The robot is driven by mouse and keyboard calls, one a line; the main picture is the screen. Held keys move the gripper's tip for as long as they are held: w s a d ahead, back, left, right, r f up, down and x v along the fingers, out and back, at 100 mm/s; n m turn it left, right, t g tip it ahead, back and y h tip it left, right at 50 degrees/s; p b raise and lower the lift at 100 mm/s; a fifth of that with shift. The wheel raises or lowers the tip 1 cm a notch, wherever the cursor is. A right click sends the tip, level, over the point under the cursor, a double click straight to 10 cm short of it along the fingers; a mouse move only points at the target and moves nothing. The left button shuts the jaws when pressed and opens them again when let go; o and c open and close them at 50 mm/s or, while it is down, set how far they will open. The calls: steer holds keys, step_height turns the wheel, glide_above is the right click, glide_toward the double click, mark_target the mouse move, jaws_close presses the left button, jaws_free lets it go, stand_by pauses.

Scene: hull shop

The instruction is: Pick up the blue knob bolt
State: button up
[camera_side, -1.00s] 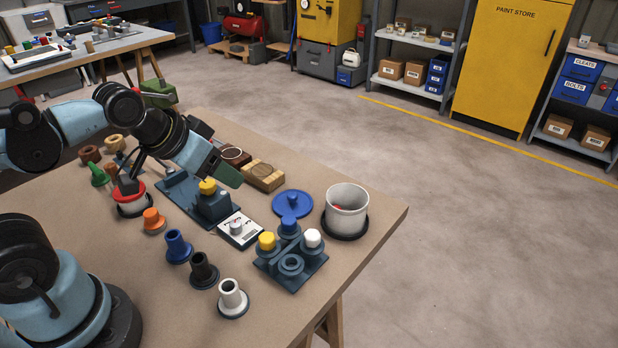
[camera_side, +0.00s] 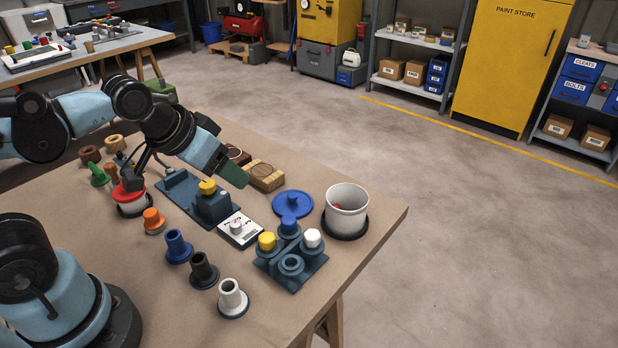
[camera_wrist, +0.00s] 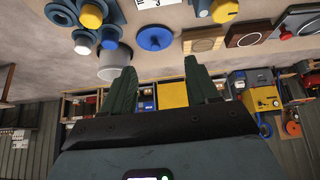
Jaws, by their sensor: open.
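The blue knob bolt (camera_side: 289,226) stands upright in a dark blue block (camera_side: 291,283), between a yellow knob (camera_side: 267,241) and a white knob (camera_side: 312,238). In the wrist view the blue knob bolt (camera_wrist: 109,37) is at the upper left, beside the yellow knob (camera_wrist: 91,16) and the white knob (camera_wrist: 82,46). My gripper (camera_side: 234,174) is above the back of the bench, behind and left of the bolt, well apart from it. In the wrist view the green fingers of my gripper (camera_wrist: 160,68) are spread with nothing between them.
A blue lid (camera_side: 292,204) lies behind the block, and a white pot (camera_side: 346,211) stands right of it. A white card (camera_side: 238,231) and a yellow-topped fixture (camera_side: 212,203) are to the left. Blue, black and white flanged pieces (camera_side: 233,297) stand in front.

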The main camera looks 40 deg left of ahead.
steer(key=w+d+r+n+g, duration=0.2)
steer(key=d+g, duration=0.1)
steer(key=d, duration=0.7)
glide_above(289, 219)
steer(key=s, duration=0.2)
steer(key=shift+y, duration=0.4)
steer(key=f, duration=0.6)
steer(key=shift+d, duration=0.35)
steer(key=shift+a+x, duration=0.2)
steer(key=shift+x, duration=2.45)
jaws_close()
steer(key=shift+r, duration=0.15)
